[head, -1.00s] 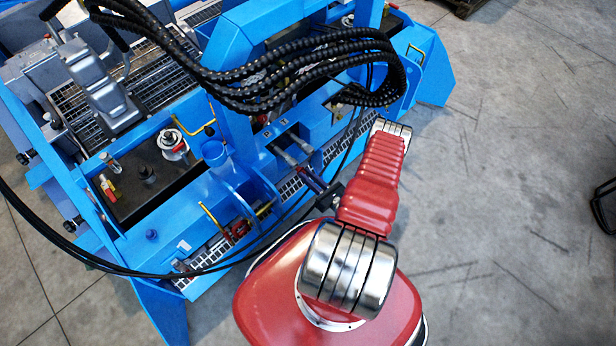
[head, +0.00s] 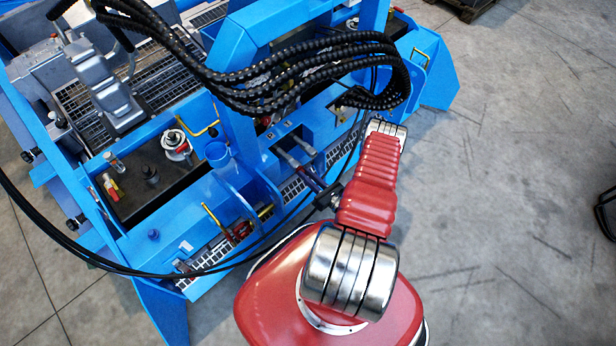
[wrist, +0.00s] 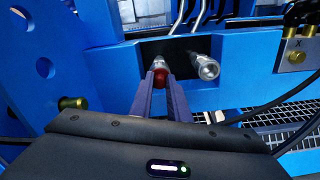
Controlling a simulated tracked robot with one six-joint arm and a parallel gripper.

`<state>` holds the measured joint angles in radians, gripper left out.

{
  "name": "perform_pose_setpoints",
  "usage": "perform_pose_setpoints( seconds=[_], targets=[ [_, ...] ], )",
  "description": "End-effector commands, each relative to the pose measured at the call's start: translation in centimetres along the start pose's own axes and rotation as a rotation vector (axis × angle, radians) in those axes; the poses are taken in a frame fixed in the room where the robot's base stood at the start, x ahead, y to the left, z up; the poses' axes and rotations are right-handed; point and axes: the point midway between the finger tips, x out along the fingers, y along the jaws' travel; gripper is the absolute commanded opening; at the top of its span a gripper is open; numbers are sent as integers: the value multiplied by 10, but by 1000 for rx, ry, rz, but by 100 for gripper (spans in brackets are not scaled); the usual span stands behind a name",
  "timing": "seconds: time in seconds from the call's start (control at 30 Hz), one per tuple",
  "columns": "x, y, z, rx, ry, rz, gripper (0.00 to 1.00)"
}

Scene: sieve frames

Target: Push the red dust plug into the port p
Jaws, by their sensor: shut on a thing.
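The red dust plug (wrist: 160,78) is a small dark red round piece between the tips of my gripper (wrist: 160,88) in the wrist view. The two blue-violet fingers are shut on it. The plug sits right in front of the left silver coupling (wrist: 159,63), in a dark opening of the blue frame. I cannot tell whether plug and coupling touch. A second silver coupling (wrist: 205,69) with an open end is to the right. No letter p is readable, so I cannot tell which is port p. In the head view my gripper (head: 306,176) points at the couplings.
The blue frame (wrist: 255,60) surrounds the opening. Brass fittings (wrist: 295,52) beside an X mark are at the right. A black cable (wrist: 262,107) passes at right. Black corrugated hoses (head: 300,75) hang above my arm.

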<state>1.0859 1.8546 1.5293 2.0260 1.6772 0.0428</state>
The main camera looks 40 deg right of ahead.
Motion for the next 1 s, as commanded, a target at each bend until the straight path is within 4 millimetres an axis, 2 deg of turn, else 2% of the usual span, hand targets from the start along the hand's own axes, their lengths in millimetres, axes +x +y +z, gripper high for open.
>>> perform_pose_setpoints(
  seconds=[0.17, 0.2, 0.5, 0.83, 1.0],
  targets=[
    [4, 0, 0, -1, -1, 1, 0],
    [4, 0, 0, -1, -1, 0, 18],
    [4, 0, 0, 0, 0, 0, 37],
    [2, 0, 0, 0, 0, 0, 37],
    [-8, 0, 0, 1, 0, -1, 37]
  ],
)
